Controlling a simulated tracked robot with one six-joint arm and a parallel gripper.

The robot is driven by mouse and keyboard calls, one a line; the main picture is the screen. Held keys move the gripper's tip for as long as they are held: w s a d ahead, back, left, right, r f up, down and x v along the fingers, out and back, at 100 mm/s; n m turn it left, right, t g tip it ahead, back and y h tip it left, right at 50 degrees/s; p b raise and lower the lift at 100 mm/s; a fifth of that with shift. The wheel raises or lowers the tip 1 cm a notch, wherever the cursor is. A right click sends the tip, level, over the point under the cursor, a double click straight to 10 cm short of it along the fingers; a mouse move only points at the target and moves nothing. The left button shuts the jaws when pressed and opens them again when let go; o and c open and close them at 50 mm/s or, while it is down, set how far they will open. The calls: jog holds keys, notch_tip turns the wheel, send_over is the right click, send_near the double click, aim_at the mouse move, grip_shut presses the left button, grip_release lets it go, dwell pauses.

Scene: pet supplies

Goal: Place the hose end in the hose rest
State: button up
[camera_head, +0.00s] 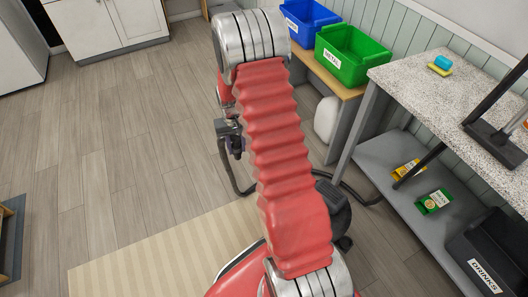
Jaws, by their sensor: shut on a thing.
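My gripper (229,130) shows in part at the left side of my red arm, above the floor. It is shut on the dark hose end (237,146), and my arm hides some of both. The black hose (225,172) hangs from there, curves down and passes behind my arm. A black hose stretch (358,192) shows again on the right, near a dark ribbed round thing (332,212) that my arm partly covers. I cannot tell which thing is the hose rest.
A speckled worktop (420,80) at right carries a sponge (441,65) and a dark stand (495,138). Its lower shelf (385,155) holds small boxes and a black DRINKS crate (480,255). Blue (305,20) and green (350,55) bins stand behind. The left floor is mostly clear, with a striped mat (150,255).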

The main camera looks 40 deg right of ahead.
jog(key=w+a+r+n, duration=0.2)
jog(key=a+r+n, duration=0.2)
jog(key=a+r, duration=1.4)
jog(key=shift+w+a+r+n, duration=0.25)
jog(key=shift+a+r+n, duration=0.15)
jog(key=shift+a, duration=0.6)
jog(key=shift+a, duration=0.1)
